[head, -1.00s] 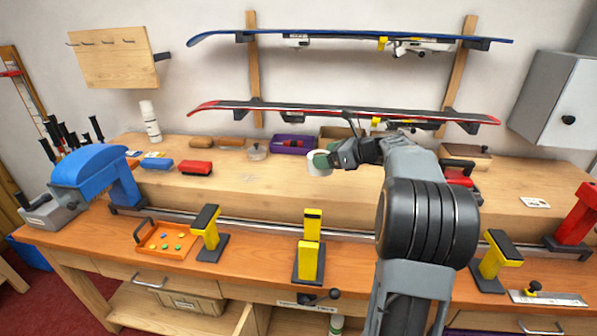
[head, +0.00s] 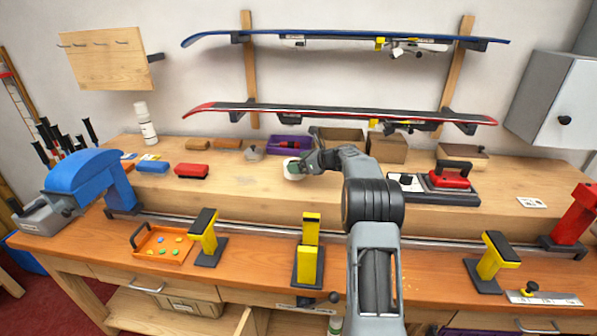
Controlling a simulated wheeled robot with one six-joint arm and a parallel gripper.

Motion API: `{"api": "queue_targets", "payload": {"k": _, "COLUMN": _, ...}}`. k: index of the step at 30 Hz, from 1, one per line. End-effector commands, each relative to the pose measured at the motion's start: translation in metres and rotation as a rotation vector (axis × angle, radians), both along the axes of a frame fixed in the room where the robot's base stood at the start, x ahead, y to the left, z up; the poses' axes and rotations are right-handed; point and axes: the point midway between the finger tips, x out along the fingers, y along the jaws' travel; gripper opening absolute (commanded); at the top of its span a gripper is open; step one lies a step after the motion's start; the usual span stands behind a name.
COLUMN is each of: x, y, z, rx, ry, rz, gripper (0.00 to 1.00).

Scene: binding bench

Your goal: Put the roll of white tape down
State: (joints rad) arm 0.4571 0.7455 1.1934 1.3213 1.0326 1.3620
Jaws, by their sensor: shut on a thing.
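The roll of white tape (head: 291,174) is at the raised back shelf of the bench, left of my arm. My gripper (head: 301,168) is at the roll, with its greenish fingertips over the roll's near right side, and is shut on it. The roll appears at or very near the pale wooden shelf top (head: 250,188); I cannot tell whether it touches the wood. Part of the roll is hidden behind the fingers.
Behind the roll are a purple bin (head: 290,144) and cardboard boxes (head: 386,147). A round lidded tin (head: 254,153) and a red block (head: 191,171) lie to the left. The shelf top around the roll is mostly clear.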

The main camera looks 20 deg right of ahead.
Motion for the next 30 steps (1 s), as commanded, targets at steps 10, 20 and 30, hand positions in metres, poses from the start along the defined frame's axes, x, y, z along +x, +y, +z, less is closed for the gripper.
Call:
{"api": "queue_targets", "payload": {"k": 10, "x": 0.006, "y": 0.000, "z": -0.031, "rx": 0.001, "ry": 0.002, "rz": 0.000, "gripper": 0.57}}
{"api": "queue_targets", "payload": {"k": 20, "x": 0.005, "y": 0.000, "z": -0.037, "rx": 0.001, "ry": -0.001, "rz": 0.000, "gripper": 0.57}}
{"api": "queue_targets", "payload": {"k": 30, "x": 0.005, "y": 0.000, "z": -0.039, "rx": 0.000, "ry": 0.000, "rz": 0.000, "gripper": 1.00}}
